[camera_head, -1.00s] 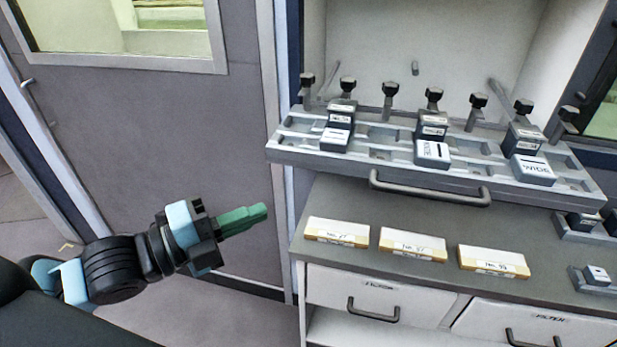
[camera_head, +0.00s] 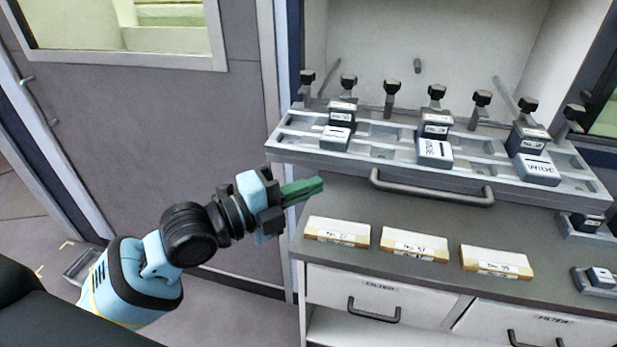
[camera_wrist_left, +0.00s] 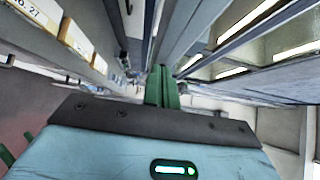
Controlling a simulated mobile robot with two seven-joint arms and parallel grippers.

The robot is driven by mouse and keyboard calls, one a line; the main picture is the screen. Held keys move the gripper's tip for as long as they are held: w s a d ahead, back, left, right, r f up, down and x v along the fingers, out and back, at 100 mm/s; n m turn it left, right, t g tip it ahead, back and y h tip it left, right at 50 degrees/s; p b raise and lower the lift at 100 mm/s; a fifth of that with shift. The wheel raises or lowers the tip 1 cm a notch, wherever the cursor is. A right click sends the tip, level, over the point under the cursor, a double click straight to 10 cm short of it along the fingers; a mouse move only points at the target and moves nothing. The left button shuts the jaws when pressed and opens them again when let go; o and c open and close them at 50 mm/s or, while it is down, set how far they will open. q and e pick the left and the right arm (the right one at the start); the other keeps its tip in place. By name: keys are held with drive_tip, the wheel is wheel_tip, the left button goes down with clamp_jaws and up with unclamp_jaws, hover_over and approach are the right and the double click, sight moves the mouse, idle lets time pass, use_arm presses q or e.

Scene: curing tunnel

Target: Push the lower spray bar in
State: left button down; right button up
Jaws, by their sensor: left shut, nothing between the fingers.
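The lower spray bar is the grey pulled-out rack (camera_head: 330,160) with a dark bar handle (camera_head: 430,190) along its front, as far as I can tell. Several dark blocks with white labels, such as the one marked WIDE (camera_head: 538,170), sit in its slots. My left gripper (camera_head: 318,185) has green fingers that are shut and empty. It is near the rack's left front corner, a little below it and apart from the handle. In the left wrist view the green fingers (camera_wrist_left: 161,88) are together, pointing away from the camera. My right gripper is not in view.
Three labelled cartons, including one at the left (camera_head: 338,231), lie on the grey counter (camera_head: 390,275) under the rack. White drawers (camera_head: 365,292) with dark handles are below. A grey door (camera_head: 150,130) stands at the left. Small trays (camera_head: 590,228) sit at the right edge.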

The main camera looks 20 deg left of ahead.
use_arm(q)
drive_tip(key=shift+w+a, duration=0.1)
drive_tip(key=shift+w, duration=0.9)
drive_tip(key=shift+w+f, duration=0.1)
drive_tip(key=shift+w, duration=0.3)
